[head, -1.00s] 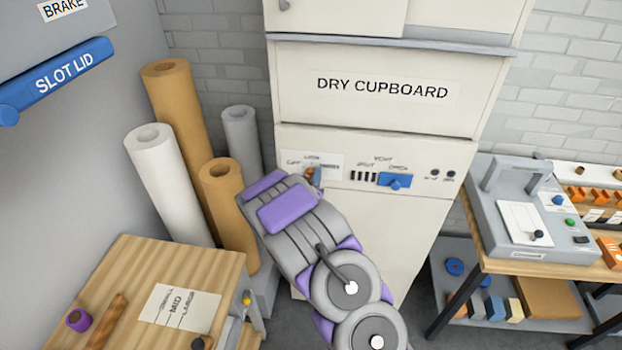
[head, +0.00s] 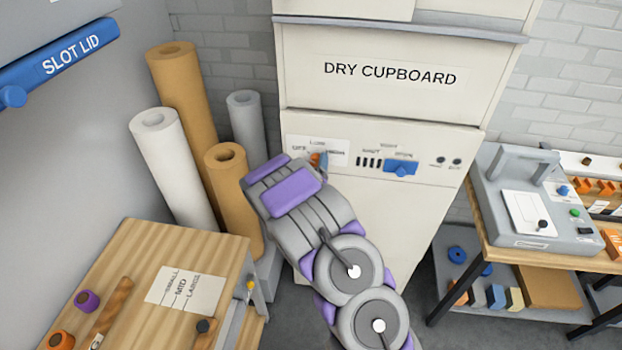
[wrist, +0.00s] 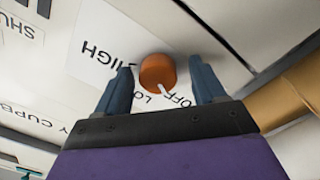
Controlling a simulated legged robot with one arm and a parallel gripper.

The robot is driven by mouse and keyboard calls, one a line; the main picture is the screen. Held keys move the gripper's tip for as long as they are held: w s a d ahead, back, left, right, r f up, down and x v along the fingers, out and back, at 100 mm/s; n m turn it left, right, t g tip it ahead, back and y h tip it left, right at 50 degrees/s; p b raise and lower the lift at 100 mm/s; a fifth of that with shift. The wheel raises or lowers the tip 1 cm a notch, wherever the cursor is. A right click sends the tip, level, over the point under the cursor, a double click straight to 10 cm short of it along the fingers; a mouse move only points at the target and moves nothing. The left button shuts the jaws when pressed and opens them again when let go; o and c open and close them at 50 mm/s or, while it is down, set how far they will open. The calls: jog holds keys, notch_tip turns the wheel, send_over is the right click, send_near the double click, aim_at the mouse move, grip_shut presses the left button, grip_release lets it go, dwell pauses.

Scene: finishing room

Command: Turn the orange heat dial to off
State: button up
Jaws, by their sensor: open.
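The orange heat dial (head: 315,159) is on the white label of the dry cupboard's control panel, marked off, low and high. In the wrist view the dial (wrist: 157,71) shows a white pointer mark directed down, between the partly hidden LOW lettering and OFF. My gripper (wrist: 160,68) is open, its dark blue fingers on either side of the dial, with a gap visible on both sides. In the head view my gripper (head: 321,164) is at the panel, and my wrist hides part of the area below the dial.
A blue vent slider (head: 401,168) sits right of the dial on the same panel. Paper rolls (head: 165,150) stand left of the cupboard. A wooden table (head: 130,262) is at front left; a bench with a grey machine (head: 510,225) is at right.

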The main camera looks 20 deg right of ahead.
jog(key=p+v, duration=0.4)
jog(key=v, duration=1.3)
jog(key=shift+a+p, duration=0.15)
jog(key=shift+p, duration=0.2)
jog(key=shift+f, duration=0.15)
